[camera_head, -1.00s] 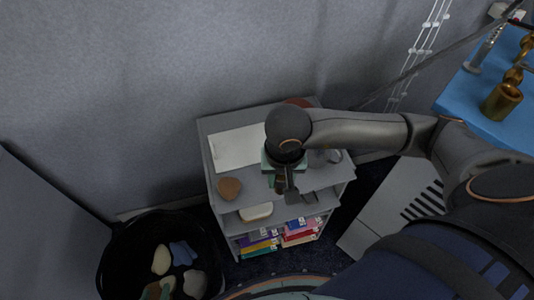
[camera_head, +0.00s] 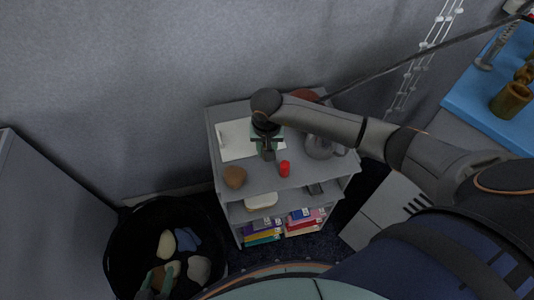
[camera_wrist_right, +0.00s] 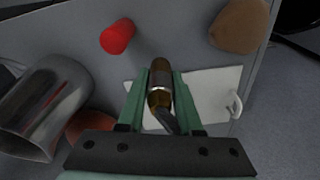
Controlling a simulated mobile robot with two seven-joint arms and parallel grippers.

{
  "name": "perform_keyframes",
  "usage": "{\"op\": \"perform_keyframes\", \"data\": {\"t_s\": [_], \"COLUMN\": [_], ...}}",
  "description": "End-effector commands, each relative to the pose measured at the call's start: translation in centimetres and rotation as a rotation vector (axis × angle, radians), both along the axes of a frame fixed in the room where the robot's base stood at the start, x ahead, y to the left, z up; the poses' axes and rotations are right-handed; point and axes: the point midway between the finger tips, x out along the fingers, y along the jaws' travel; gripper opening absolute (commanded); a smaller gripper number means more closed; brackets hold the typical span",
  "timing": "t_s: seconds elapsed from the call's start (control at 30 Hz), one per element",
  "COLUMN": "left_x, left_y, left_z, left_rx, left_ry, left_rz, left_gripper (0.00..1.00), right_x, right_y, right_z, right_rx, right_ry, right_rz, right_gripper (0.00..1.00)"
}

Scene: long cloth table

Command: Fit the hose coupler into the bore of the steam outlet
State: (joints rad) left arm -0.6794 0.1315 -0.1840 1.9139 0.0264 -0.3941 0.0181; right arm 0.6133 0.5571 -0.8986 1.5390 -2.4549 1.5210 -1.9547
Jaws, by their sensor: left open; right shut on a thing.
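My right gripper (camera_head: 267,152) is over the top of a grey shelf unit. In the right wrist view its green fingers (camera_wrist_right: 160,92) are shut on the hose coupler (camera_wrist_right: 160,84), a dark brown cylinder with a pale metal band. A dark hose end shows at its lower end. A brass cylinder with an open top (camera_head: 511,99), which may be the steam outlet, stands on the blue table at the right; its bore is hard to make out.
The grey shelf (camera_head: 260,186) carries a red cylinder (camera_head: 284,169), a brown stone (camera_head: 234,177), a metal jug (camera_head: 318,147) and a white sheet (camera_head: 234,141). A dark hose (camera_head: 420,64) runs to the upper right. The black bin (camera_head: 118,235) holds several pale pieces.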

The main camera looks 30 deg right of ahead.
Motion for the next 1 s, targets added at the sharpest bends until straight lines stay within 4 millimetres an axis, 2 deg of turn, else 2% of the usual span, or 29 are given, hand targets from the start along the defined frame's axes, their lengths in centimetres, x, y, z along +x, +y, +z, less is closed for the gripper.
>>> {"op": "perform_keyframes", "data": {"t_s": [0.03, 0.13, 0.57, 0.6, 0.83, 1.0], "left_x": [0.0, 0.0, 0.1, 0.1, 0.1, 0.1], "left_y": [0.0, 0.0, 0.0, 0.0, 0.0, 0.0], "left_z": [0.0, -0.1, -0.5, -0.4, -0.4, -0.3], "left_rx": [0.0, 0.0, 0.0, 0.0, 0.0, 0.0], "left_ry": [-0.001, -0.001, -0.002, -0.001, -0.002, -0.002], "left_rz": [0.0, 0.0, 0.0, 0.0, 0.0, 0.0], "left_gripper": [0.5, 0.5, 0.5, 0.5, 0.5, 0.5], "right_x": [-0.2, -0.2, -0.2, -0.2, -0.2, -0.2], "right_y": [0.1, 0.1, 0.0, 0.0, 0.0, 0.1], "right_z": [-1.0, -2.1, -2.9, -2.8, -2.7, -2.7], "right_rx": [0.002, 0.001, 0.0, -0.001, 0.0, 0.0], "right_ry": [0.007, 0.005, 0.002, 0.003, 0.003, 0.003], "right_rz": [0.0, 0.0, 0.001, 0.001, 0.001, 0.001], "right_gripper": [0.0, 0.0, 0.0, 0.37, 0.63, 0.64]}}
